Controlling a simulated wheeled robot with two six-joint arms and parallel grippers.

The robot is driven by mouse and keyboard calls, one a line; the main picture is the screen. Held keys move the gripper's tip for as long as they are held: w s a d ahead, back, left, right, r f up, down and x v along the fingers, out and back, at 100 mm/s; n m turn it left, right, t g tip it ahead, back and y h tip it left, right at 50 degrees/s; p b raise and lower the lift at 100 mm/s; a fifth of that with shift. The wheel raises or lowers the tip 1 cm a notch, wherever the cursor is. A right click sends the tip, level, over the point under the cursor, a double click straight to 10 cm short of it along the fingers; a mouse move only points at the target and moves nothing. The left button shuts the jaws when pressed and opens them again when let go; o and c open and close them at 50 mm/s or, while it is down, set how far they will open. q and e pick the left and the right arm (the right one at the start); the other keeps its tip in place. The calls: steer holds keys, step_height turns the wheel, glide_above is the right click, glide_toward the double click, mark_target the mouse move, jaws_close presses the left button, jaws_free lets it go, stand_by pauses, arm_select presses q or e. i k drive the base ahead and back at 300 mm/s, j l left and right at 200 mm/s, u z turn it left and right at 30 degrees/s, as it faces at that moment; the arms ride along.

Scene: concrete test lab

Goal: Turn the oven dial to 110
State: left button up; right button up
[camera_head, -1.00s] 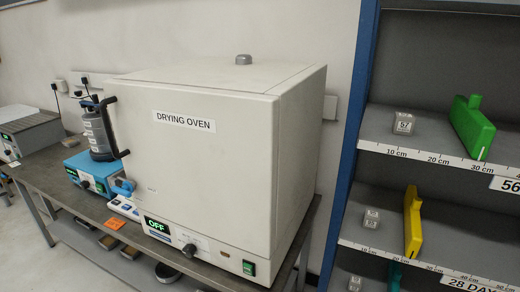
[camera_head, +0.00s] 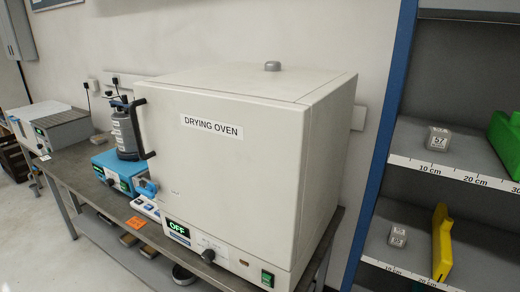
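The drying oven (camera_head: 240,165) is a large white box with a shut front door, standing on a grey bench. Its dark dial (camera_head: 208,256) sits on the lower front panel, between a green-lit display (camera_head: 178,229) reading OFF and a green rocker switch (camera_head: 267,279). The number marks around the dial are too small to read. A black handle (camera_head: 141,128) is on the door's left side. Neither of my grippers shows in the head view.
A blue device (camera_head: 118,172) with a grey cylinder (camera_head: 125,132) stands left of the oven on the bench (camera_head: 85,188). An orange tag (camera_head: 135,223) is at the bench edge. A blue-framed shelf (camera_head: 385,150) with small cubes and green and yellow pieces stands close on the right.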

mark_target(208, 256)
steer(key=i+l+u, duration=0.3)
steer(key=l, duration=0.45)
steer(key=i+l+u, duration=0.2)
steer(key=i+l, duration=0.1)
steer(key=l, duration=0.1)
